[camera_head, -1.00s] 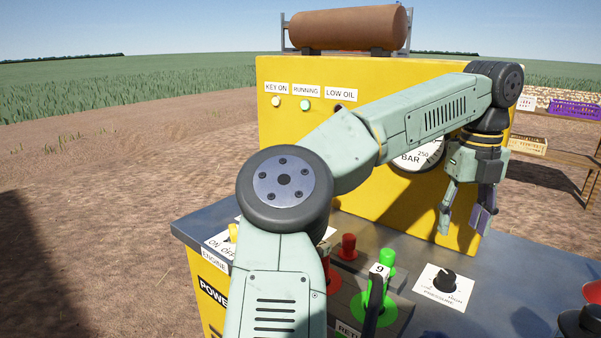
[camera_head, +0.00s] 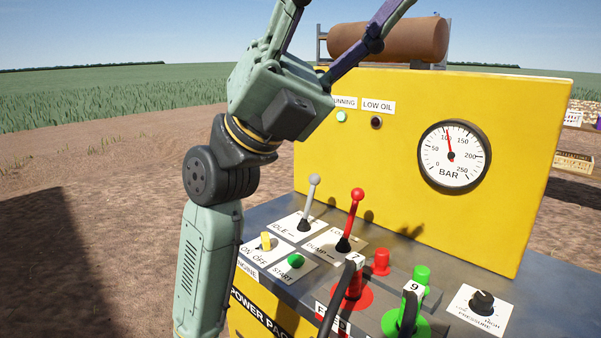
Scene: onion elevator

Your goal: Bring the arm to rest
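My arm is folded upright at the left of the power pack. My gripper (camera_head: 345,15) is raised with its fingers pointing up, above and left of the yellow panel. The two fingers are spread apart with sky and part of the panel's top rack between them, and nothing is seen held. The fingertips are cut off or nearly so by the top edge of the picture. The gripper is apart from the levers and knobs below it. My upper arm link runs down the left side of the console.
The yellow panel (camera_head: 340,165) carries a gauge (camera_head: 452,156) with its needle near 100. On the console stand a grey lever (camera_head: 312,195), a red lever (camera_head: 354,210), green and red valves, and a pressure knob (camera_head: 482,302). Crates on a rack (camera_head: 572,163) stand at the right. Open ground lies left.

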